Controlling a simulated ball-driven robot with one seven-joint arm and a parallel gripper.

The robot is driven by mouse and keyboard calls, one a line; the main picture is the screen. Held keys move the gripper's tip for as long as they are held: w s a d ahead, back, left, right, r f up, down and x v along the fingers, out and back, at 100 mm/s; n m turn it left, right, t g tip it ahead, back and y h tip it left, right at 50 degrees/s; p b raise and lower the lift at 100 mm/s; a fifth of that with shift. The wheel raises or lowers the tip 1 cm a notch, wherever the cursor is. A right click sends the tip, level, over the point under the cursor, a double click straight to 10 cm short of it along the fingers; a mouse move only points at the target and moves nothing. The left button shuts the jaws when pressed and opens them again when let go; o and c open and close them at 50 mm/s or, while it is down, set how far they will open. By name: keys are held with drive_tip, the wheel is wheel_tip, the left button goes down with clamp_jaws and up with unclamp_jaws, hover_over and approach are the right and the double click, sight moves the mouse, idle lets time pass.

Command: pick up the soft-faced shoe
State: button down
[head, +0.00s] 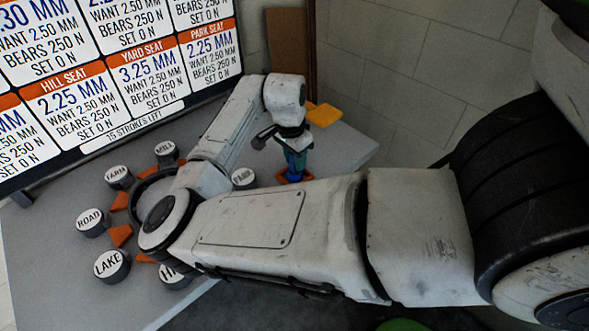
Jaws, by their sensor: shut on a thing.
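My gripper (296,168) is low over the right part of the grey table (345,150), pointing down. Its jaws look blue and green and are shut on a small orange piece (306,176), which appears to be the soft-faced shoe. Orange shows on both sides of the fingertips; the middle is hidden by them. The piece is at or very near the tabletop; I cannot tell whether it touches.
Round labelled posts, including ROAD (92,222), LAKE (111,265) and PARK (243,178), stand around a grey ring with orange wedges (120,235). My arm hides part of it. A yellow block (323,115) lies behind my gripper. A sign board (110,70) stands behind.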

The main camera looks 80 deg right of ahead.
drive_tip(key=shift+r, duration=0.1)
drive_tip(key=shift+r, duration=0.4)
wheel_tip(320, 180, up, 2)
drive_tip(key=shift+s+r+b, duration=0.15)
drive_tip(key=shift+r+b, duration=0.1)
drive_tip(key=shift+b, duration=0.45)
drive_tip(key=s+a+r+b, duration=0.1)
drive_tip(key=s+a+r, duration=0.7)
drive_tip(key=s+r, duration=0.1)
drive_tip(key=shift+s+a+r+b, duration=0.25)
drive_tip(key=shift+s+r+b, duration=0.05)
drive_tip(key=shift+s, duration=0.6)
drive_tip(key=shift+w, duration=0.1)
